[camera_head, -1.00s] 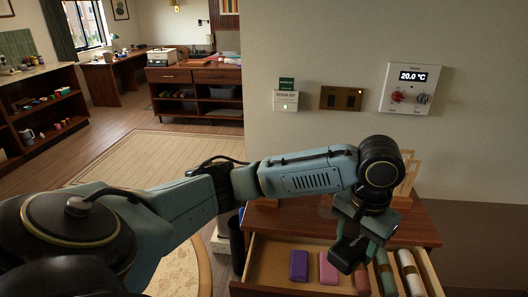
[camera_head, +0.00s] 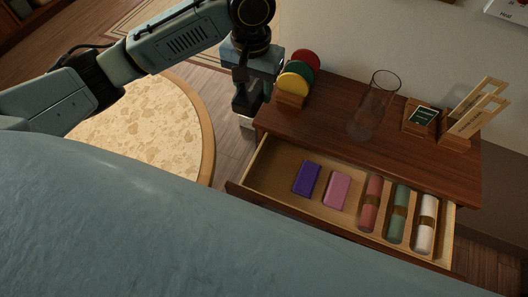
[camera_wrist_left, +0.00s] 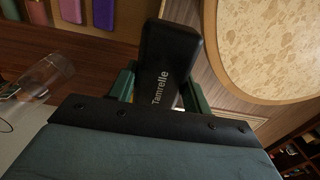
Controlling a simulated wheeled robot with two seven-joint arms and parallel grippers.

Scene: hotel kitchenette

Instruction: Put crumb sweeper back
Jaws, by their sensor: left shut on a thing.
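My left gripper (camera_head: 250,92) is at the left end of the wooden cabinet, outside its edge and above floor level. It is shut on a black, rounded block marked "Tamrelle" (camera_wrist_left: 170,55), which seems to be the crumb sweeper. In the head view, the block is hard to separate from the dark fingers. The open drawer (camera_head: 262,178) is right of and below the gripper in the picture. It holds a purple box (camera_head: 307,179), a pink box (camera_head: 337,190), and red (camera_head: 370,203), green (camera_head: 398,213) and white (camera_head: 426,223) rolls. My right gripper is not in view.
The cabinet top (camera_head: 330,125) carries a rack of coloured discs (camera_head: 297,78), a clear glass vessel (camera_head: 374,105), a small dark sign (camera_head: 421,117) and wooden stands (camera_head: 475,112). The drawer's left part is bare.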

